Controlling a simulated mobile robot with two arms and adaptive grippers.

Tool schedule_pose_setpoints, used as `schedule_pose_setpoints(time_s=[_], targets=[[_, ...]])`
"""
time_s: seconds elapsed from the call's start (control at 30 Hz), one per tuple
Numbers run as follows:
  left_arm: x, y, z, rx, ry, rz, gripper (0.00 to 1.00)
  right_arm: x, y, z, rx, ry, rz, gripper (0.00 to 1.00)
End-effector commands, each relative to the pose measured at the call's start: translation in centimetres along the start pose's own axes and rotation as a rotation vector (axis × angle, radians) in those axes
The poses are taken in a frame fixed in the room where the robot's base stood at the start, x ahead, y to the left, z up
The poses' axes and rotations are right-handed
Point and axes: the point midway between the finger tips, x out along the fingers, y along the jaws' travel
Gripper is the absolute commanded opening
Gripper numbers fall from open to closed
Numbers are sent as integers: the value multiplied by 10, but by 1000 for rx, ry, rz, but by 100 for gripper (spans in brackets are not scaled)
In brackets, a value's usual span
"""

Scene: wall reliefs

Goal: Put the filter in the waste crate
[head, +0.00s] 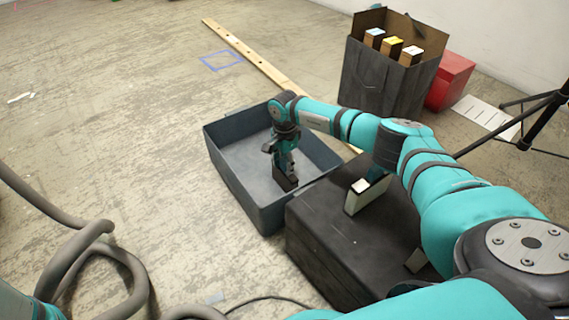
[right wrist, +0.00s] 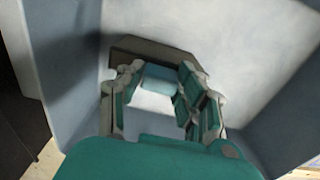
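The waste crate (head: 233,185) is a grey-blue open bin on the floor, left of a black case. My right gripper (head: 284,163) points down inside it. It is shut on the filter (head: 286,182), a dark slab held upright low in the crate. I cannot tell whether the filter touches the crate floor. My left gripper is not in view.
The black case (head: 325,235) carries a pale upright slab (head: 362,199), and another partly hidden piece. A dark bag (head: 380,82) with three boxes, a red box (head: 452,80) and a tripod (head: 540,110) stand behind. A thick hose (head: 75,245) lies front left.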

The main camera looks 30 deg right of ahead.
Motion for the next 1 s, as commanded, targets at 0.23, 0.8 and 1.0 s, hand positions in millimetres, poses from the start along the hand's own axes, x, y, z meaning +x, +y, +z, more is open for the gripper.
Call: schedule_pose_setpoints(time_s=[0.23,0.8,1.0], targets=[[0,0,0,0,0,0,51,0,0,0,0,0,0,57],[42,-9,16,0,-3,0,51,-69,-1,0,0,1,-2,57],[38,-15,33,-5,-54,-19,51,-105,0,0,-1,0,-1,57]])
